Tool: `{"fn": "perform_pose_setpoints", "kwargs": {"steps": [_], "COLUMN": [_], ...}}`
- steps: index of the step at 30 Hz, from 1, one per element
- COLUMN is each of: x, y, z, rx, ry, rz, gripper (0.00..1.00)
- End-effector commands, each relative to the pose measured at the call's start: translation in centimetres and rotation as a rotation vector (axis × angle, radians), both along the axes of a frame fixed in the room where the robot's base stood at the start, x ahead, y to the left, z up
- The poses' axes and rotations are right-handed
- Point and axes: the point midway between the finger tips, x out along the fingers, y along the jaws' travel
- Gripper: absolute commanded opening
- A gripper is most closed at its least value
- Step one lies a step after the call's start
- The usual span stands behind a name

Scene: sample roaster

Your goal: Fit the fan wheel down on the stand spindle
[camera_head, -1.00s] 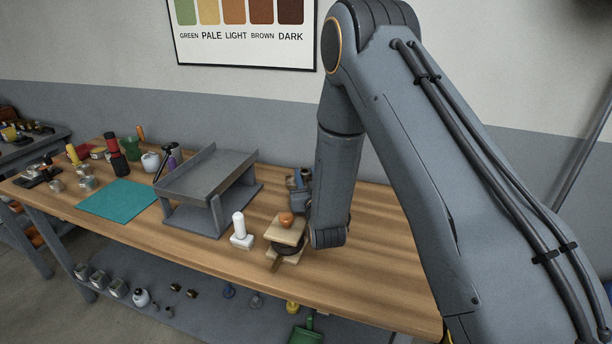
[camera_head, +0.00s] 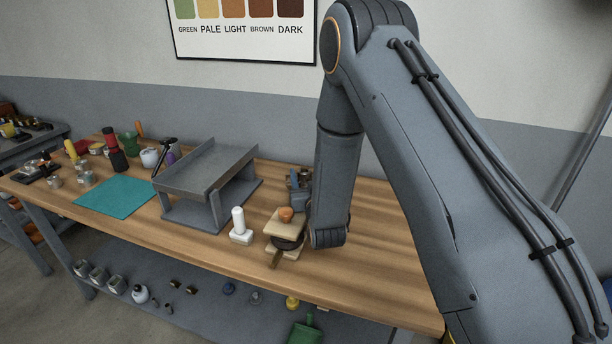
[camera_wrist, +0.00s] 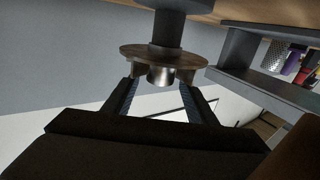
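In the wrist view the picture is upside down, with the bench top at the upper edge. A dark round column, apparently the stand (camera_wrist: 167,32), comes from the bench to a brown disc, apparently the fan wheel (camera_wrist: 125,52). Brown vane-like pieces and a bright metal hub (camera_wrist: 160,76) show on the disc's gripper side. My gripper's (camera_wrist: 158,86) two fingers stand apart on either side of the hub, with gaps visible. I cannot tell whether the fingertips touch the vanes. The spindle is not distinguishable. In the head view my forearm hides most of this spot; a dark grey-blue shape shows beside it.
A grey metal riser (camera_head: 190,180) stands left of my arm. A white post on a base (camera_head: 239,226) and a wooden block piece with an orange knob (camera_head: 286,214) stand near the front edge. A teal mat (camera_head: 115,198) lies left. Bench right of my forearm is clear.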

Motion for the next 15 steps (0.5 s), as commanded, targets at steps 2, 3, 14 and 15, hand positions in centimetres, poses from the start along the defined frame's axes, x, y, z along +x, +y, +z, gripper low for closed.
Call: {"fn": "perform_pose_setpoints", "kwargs": {"steps": [2, 3, 14, 15], "x": [0.0, 0.0, 0.1, 0.0], "y": [0.0, 0.0, 0.0, 0.0], "z": [0.0, 0.0, 2.0, 2.6], "rx": [0.0, 0.0, 0.0, 0.001], "ry": [0.0, 0.001, -0.002, -0.002], "rz": [0.0, 0.0, 0.0, 0.0], "gripper": [0.51, 0.51, 0.51, 0.51]}}
